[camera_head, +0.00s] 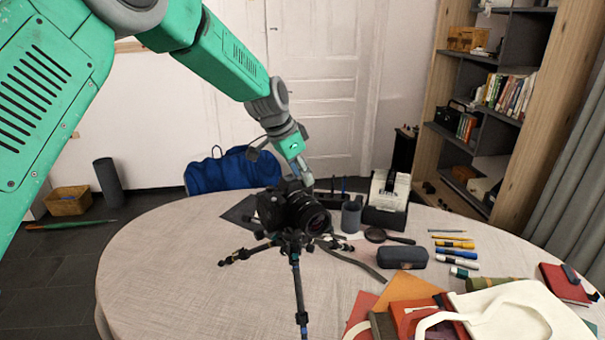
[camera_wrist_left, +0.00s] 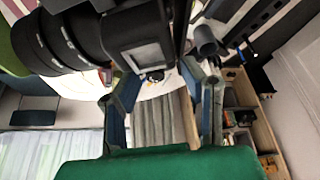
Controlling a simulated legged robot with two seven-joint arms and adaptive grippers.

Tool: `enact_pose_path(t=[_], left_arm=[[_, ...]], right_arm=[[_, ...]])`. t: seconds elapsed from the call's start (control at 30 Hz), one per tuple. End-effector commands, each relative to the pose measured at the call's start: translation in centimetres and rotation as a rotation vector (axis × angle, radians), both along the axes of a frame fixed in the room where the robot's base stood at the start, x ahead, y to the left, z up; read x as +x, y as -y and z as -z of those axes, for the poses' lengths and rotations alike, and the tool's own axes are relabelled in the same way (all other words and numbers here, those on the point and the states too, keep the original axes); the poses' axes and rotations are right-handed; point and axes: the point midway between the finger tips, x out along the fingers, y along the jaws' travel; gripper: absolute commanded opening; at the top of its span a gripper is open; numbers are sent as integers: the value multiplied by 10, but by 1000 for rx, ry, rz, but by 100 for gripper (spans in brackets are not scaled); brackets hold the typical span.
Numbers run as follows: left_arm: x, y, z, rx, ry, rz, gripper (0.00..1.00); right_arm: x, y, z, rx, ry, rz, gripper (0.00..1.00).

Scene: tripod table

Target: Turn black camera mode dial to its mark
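The black camera (camera_head: 270,210) stands on a tripod (camera_head: 296,275) on the round table, its lens (camera_head: 309,214) facing right and toward me. My left gripper (camera_head: 304,180) points down at the top of the camera, close above it or touching; I cannot tell which. In the left wrist view the camera body (camera_wrist_left: 150,30) and its large lens (camera_wrist_left: 60,35) fill the upper left. There the left gripper (camera_wrist_left: 160,88) has its two fingers spread apart. The mode dial is not clear in the head view; a small dark round part (camera_wrist_left: 155,76) shows between the fingertips. My right gripper is out of view.
The wooden table (camera_head: 170,260) holds a dark cup (camera_head: 351,217), a magnifying glass (camera_head: 376,235), a dark case (camera_head: 402,257), pens and a white bag (camera_head: 510,310) at right. The left part of the table is clear.

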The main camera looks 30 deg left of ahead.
Motion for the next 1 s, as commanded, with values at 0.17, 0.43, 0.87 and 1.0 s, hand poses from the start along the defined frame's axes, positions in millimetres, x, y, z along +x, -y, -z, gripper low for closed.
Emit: enact_pose_path(t=[0.17,0.43,0.87,1.0], left_arm=[[0,2,2,2,-2,1,37],[0,1,2,0,-2,0,0],[0,0,2,2,-3,-120,0],[0,0,2,2,-2,-119,0]], right_arm=[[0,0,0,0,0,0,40],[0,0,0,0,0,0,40],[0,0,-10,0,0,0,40],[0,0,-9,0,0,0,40]])
